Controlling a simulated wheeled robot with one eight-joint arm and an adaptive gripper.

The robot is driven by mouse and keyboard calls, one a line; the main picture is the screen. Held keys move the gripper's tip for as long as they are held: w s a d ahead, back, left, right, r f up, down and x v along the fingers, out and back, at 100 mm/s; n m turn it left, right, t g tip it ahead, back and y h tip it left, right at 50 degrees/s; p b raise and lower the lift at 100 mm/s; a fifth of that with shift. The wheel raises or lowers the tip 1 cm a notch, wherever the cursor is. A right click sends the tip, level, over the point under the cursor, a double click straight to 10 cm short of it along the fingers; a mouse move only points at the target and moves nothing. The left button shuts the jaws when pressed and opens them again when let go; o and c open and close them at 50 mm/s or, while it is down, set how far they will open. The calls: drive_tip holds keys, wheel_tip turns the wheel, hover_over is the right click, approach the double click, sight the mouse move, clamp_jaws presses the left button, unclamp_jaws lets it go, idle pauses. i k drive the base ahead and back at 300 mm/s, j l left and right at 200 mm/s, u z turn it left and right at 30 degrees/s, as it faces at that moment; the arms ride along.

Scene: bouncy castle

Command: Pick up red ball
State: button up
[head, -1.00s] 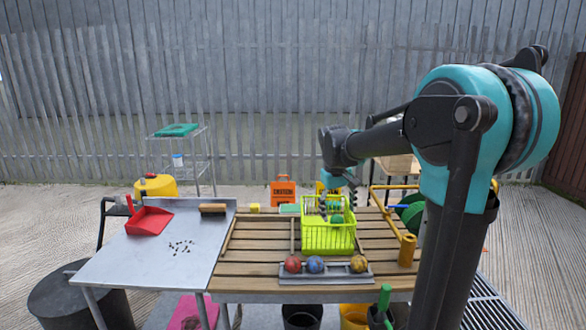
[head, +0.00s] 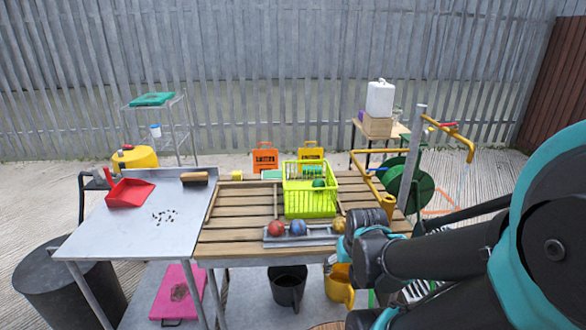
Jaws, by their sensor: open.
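The red ball (head: 276,228) sits at the left end of a grey tray (head: 300,242) near the front edge of the slatted wooden table. A blue ball (head: 298,228) is just to its right, and a yellow-orange ball (head: 338,224) is at the tray's right end. My arm comes in from the lower right, and its dark and teal wrist part is just right of the tray. The fingers of my gripper do not show. The red ball is in plain view and nothing touches it from above.
A lime-green basket (head: 310,205) stands behind the tray, with a green ball (head: 318,183) in it. A metal table (head: 150,245) on the left holds a red dustpan (head: 130,192) and a brush (head: 194,177). A yellow pipe frame and green reel (head: 404,185) stand right.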

sight(276, 228)
drive_tip(key=l+z, duration=0.15)
drive_tip(key=l, duration=0.4)
drive_tip(key=i+l+z, duration=0.2)
drive_tip(key=l, duration=0.35)
drive_tip(key=l+z, duration=0.15)
drive_tip(key=l, duration=0.4)
